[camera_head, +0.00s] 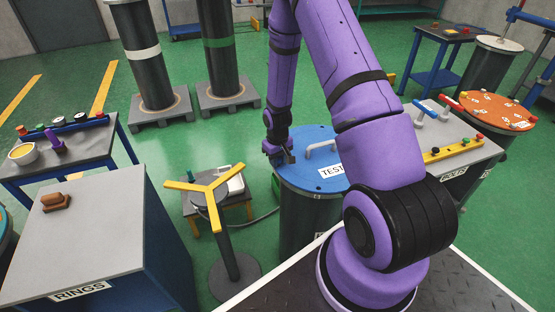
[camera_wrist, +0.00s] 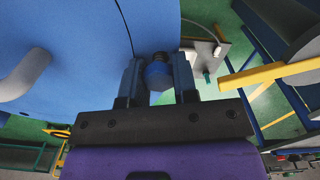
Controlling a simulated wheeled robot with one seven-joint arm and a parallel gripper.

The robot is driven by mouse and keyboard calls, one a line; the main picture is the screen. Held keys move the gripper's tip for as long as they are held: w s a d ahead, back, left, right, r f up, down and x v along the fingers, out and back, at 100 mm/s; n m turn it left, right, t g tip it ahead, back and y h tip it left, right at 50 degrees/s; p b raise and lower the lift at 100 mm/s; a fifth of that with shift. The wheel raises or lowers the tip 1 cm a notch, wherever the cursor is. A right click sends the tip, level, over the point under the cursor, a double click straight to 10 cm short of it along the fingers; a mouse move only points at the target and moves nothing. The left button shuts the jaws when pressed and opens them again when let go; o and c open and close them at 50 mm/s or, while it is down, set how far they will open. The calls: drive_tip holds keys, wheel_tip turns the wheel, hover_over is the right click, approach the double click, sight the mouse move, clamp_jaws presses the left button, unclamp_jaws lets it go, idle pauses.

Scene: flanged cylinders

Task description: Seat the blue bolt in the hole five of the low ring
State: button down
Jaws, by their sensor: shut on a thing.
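My gripper (camera_head: 281,157) is at the left edge of the blue lid (camera_head: 308,178) of a cylinder with a TEST label. In the wrist view, its two fingers (camera_wrist: 160,80) are shut on a blue bolt (camera_wrist: 157,74). The bolt's round blue end shows between the fingertips, over or near the lid's rim. The lid also fills the upper left of the wrist view (camera_wrist: 75,55). Whether the bolt is in a hole or above one cannot be told. No hole numbers can be read on this lid, and my arm hides its right part.
A grey lifting handle (camera_head: 322,149) stands on the lid. A yellow three-armed stand (camera_head: 212,188) is close on the left. The BOLTS table (camera_head: 455,135) with a yellow rack and an orange flanged cylinder (camera_head: 492,110) are at right. The RINGS cabinet (camera_head: 95,235) is at left.

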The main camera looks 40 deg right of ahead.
drive_tip(key=shift+r, duration=0.5)
drive_tip(key=shift+r, duration=3.35)
drive_tip(key=shift+w+a, duration=0.1)
